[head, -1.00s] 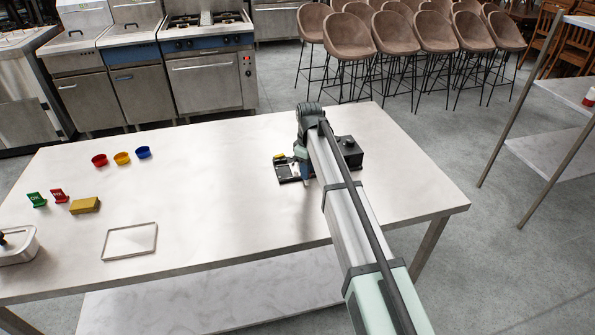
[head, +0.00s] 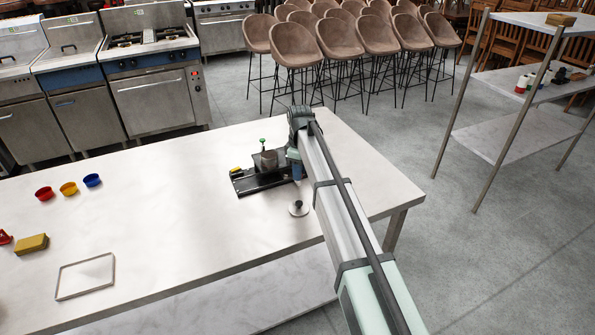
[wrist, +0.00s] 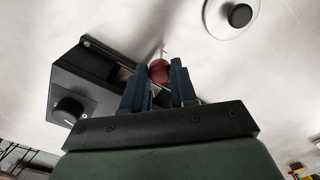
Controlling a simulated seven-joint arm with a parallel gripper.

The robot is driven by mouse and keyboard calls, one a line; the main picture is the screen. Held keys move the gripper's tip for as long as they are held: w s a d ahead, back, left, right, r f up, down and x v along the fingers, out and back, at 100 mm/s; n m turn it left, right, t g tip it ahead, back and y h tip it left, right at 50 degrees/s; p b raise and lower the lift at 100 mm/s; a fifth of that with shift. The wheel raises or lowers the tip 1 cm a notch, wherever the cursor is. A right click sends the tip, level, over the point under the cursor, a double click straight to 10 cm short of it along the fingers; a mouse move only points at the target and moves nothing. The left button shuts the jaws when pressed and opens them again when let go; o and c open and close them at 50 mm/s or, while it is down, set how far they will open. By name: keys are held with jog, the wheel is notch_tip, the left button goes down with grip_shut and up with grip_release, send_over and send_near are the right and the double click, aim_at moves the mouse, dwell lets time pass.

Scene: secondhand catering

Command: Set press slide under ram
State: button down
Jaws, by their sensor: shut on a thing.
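A black block with a round dial (wrist: 70,105) stands left of the fingers. I cannot tell whether the slide is under the ram.
A pale disc with a dark knob (head: 298,209) lies on the table in front of the press. Red (head: 45,193), yellow (head: 69,188) and blue (head: 92,180) cups, a yellow block (head: 31,244) and a thin frame (head: 85,276) lie left. The table between is clear.

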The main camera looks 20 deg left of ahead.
jog(key=c, duration=1.2)
grip_release()
jog(key=shift+w+d, duration=0.25)
jog(key=o, duration=0.3)
jog(key=shift+s+a, duration=0.1)
jog(key=shift+r, duration=0.1)
notch_tip(320, 180, up, 14)
jog(key=shift+f, duration=0.2)
